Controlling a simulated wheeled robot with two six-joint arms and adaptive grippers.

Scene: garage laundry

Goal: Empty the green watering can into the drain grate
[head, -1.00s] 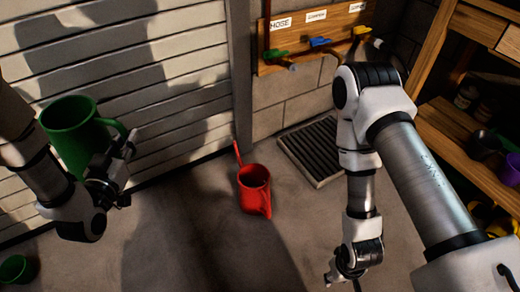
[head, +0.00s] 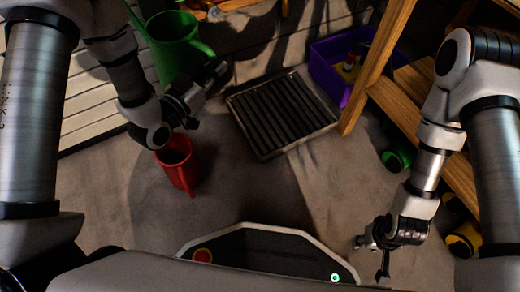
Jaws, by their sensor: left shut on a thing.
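The green watering can (head: 172,52) is in the upper left of the head view, held off the floor. Its spout points to the upper left and its handle is on the right. The drain grate (head: 268,118), dark slats in a pale frame, lies on the floor to the right of the can and is uncovered. My right gripper (head: 372,252) hangs low at the right, away from the can and grate. Its finger opening is unclear.
A red watering can (head: 177,165) stands on the floor left of the grate, below my left gripper. A purple crate (head: 328,70) and a wooden shelf (head: 378,65) stand right of the grate. A green container (head: 397,157) lies near the shelf. Floor in front of the grate is clear.

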